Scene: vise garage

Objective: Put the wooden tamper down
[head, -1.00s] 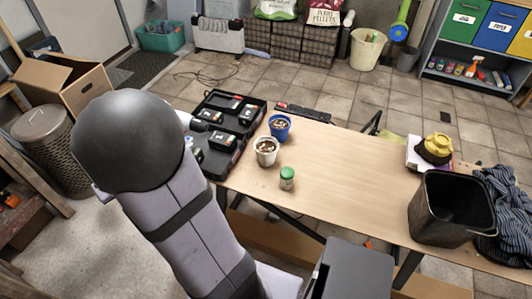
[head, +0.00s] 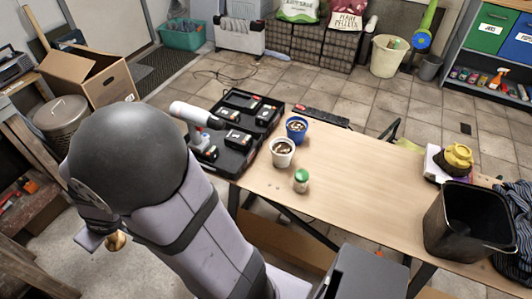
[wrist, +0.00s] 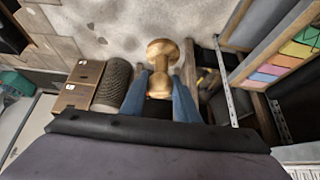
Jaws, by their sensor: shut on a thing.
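The wooden tamper (wrist: 160,50) is a pale, turned piece with a wide round end and a narrower neck. In the wrist view it sits between the two blue-grey fingers of my gripper (wrist: 161,84), which is shut on it. In the head view a small part of the tamper (head: 117,241) shows below my arm at the left. There my gripper is mostly hidden behind my arm. The tamper is held in the air, left of the wooden table (head: 365,185) and apart from it. Concrete floor shows beyond it in the wrist view.
On the table stand a white pot (head: 283,152), a blue pot (head: 296,129), a green-lidded jar (head: 301,181) and an open black tool case (head: 236,148). A black bin (head: 470,222) stands at the right. The table's middle is clear. A mesh bin (head: 62,125) and cardboard box (head: 92,78) are at the left.

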